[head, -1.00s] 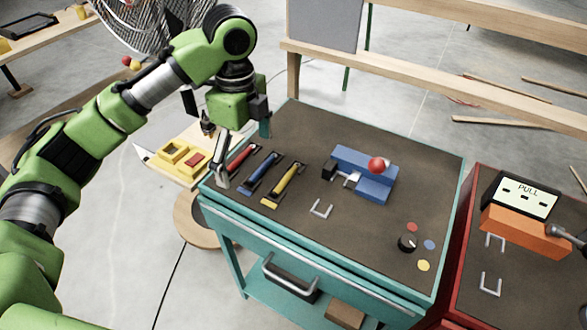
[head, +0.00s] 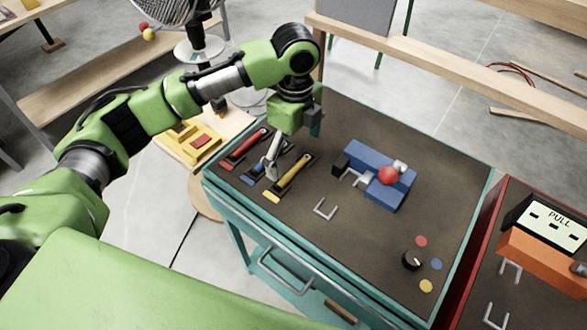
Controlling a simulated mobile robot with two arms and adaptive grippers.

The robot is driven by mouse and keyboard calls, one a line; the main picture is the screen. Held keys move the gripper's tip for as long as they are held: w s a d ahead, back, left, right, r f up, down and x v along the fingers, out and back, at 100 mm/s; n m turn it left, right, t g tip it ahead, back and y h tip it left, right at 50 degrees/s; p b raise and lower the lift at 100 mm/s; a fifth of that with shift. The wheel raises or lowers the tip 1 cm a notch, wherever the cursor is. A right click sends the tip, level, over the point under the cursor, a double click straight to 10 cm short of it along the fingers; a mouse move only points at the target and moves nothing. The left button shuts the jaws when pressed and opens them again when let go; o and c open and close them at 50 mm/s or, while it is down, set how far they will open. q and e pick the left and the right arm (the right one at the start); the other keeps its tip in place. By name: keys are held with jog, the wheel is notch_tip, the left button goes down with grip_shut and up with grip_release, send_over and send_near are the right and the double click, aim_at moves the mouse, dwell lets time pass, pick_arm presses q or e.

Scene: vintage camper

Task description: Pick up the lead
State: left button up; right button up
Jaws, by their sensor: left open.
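I cannot pick out the lead with certainty. A thin red cable (head: 512,72) lies on the floor beyond the bench, far from my grippers. My left gripper (head: 291,146) is open and empty, pointing down over the left part of the teal bench (head: 330,245). Below and around it are a red-handled lever (head: 243,146), a blue-handled lever (head: 262,172) and a yellow-handled lever (head: 293,174). One finger partly hides the blue one. I cannot tell whether it touches. My right gripper does not show.
A blue vise-like block (head: 385,190) with a red ball stands on the bench. A black knob (head: 411,260) and coloured discs lie front right. An orange box (head: 540,255) marked PULL sits on the red bench. A yellow tray (head: 195,143) is at left. The bench middle is mostly clear.

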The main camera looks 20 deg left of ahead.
aim_at(295, 170)
pick_arm(q)
jog(key=shift+f, duration=0.3)
notch_tip(295, 170, down, 4)
jog(key=shift+f+p, duration=0.1)
jog(key=shift+p, duration=0.55)
jog(key=shift+f, duration=0.35)
jog(key=shift+w, duration=0.1)
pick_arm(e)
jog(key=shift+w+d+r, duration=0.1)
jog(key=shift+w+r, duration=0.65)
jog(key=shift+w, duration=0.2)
pick_arm(q)
jog(key=c, duration=0.9)
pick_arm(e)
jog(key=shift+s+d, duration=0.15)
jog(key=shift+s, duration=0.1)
